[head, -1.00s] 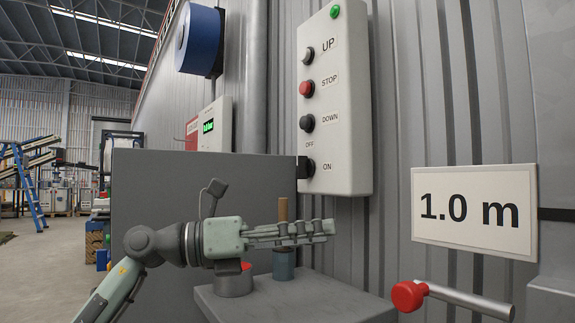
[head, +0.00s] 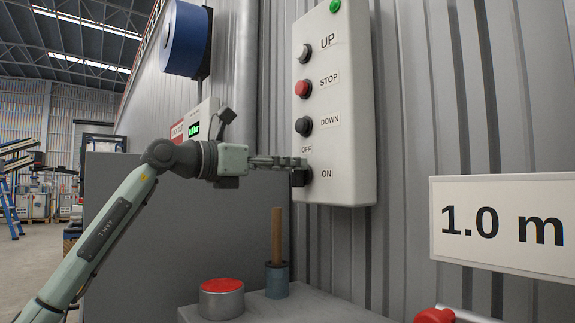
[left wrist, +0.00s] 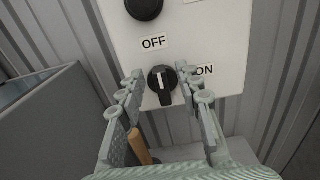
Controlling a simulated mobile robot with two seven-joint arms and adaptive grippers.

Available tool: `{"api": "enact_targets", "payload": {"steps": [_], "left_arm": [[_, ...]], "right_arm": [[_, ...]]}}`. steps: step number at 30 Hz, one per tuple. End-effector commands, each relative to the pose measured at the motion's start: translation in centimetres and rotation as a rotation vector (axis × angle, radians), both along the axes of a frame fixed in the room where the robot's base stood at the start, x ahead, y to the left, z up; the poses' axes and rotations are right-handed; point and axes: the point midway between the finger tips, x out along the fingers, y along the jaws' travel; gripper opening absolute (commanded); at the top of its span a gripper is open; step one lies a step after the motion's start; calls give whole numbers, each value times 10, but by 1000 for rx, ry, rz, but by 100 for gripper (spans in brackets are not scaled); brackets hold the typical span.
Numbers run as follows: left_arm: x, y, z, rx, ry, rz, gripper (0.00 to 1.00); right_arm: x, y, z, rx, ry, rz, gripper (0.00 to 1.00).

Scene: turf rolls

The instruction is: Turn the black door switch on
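The black door switch (head: 299,178) is a rotary knob at the bottom of the pale control box (head: 345,110), beside the OFF and ON labels. In the left wrist view, the switch (left wrist: 162,84) shows a white line running roughly up and down; OFF is at its upper left and ON at its right. My left gripper (head: 298,164) reaches the switch from the left. Its fingers (left wrist: 160,78) are open, one on each side of the knob, with gaps visible. In the head view the fingers partly cover the knob. My right gripper is not in view.
Above the switch are the DOWN button (head: 304,126), red STOP button (head: 303,89) and UP button (head: 305,53). Below are a red-topped tin (head: 222,299) and a blue-grey cup (head: 277,280) with a wooden handle. A grey panel (head: 130,230) stands left of the box.

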Motion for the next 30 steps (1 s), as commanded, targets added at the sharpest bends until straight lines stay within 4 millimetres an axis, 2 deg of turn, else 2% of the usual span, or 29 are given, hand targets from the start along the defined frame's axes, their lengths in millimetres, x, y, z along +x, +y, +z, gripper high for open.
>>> {"api": "enact_targets", "payload": {"steps": [9,18,30], "left_arm": [[2,-3,0,0,0,0,34],[2,-3,0,0,0,0,0],[1,-3,0,20,-30,0,0]], "right_arm": [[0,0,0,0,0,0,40],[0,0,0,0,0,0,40],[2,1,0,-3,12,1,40]]}}
